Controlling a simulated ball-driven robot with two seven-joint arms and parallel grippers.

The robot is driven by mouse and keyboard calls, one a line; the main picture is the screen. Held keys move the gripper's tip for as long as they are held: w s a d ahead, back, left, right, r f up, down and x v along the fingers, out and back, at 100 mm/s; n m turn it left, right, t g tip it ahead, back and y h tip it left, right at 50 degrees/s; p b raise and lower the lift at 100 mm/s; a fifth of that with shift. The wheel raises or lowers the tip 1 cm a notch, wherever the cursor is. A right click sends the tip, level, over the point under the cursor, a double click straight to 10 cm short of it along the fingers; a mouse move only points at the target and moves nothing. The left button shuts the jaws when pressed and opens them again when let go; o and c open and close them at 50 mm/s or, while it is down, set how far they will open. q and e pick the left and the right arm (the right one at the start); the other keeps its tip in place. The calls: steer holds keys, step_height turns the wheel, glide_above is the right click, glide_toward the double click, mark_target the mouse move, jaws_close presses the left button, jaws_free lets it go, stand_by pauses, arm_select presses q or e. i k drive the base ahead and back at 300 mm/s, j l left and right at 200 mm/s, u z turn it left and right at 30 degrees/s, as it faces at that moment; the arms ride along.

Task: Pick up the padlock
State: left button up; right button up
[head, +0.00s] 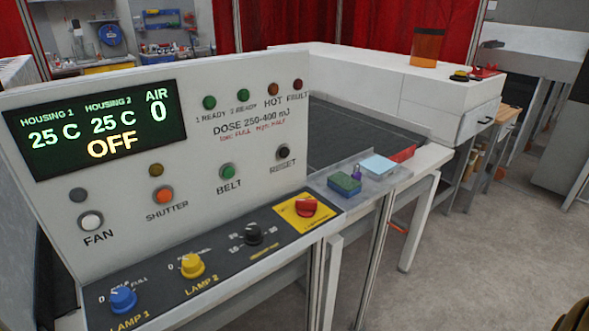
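A small purple padlock (357,171) stands on the narrow shelf at the right end of the control panel. It is behind a blue-green sponge-like block (344,184) and left of a pale blue flat pad (378,165). It is too small to make out its shackle clearly, and its lower part is partly hidden by the block.
The control panel (190,150) with knobs and a red switch (307,207) fills the left. A dark conveyor belt (350,135) lies behind the shelf (398,177). A red strip (402,154) lies beyond the pad.

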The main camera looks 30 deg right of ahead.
mark_target(357, 175)
steer(key=l+u, duration=0.35)
steer(key=l, duration=0.25)
steer(key=l+u, duration=0.35)
steer(key=l, duration=0.3)
steer(key=l+u, duration=0.35)
steer(key=l, duration=0.25)
steer(key=k+l+u, duration=0.15)
steer(key=l+u, duration=0.15)
steer(key=l, duration=0.25)
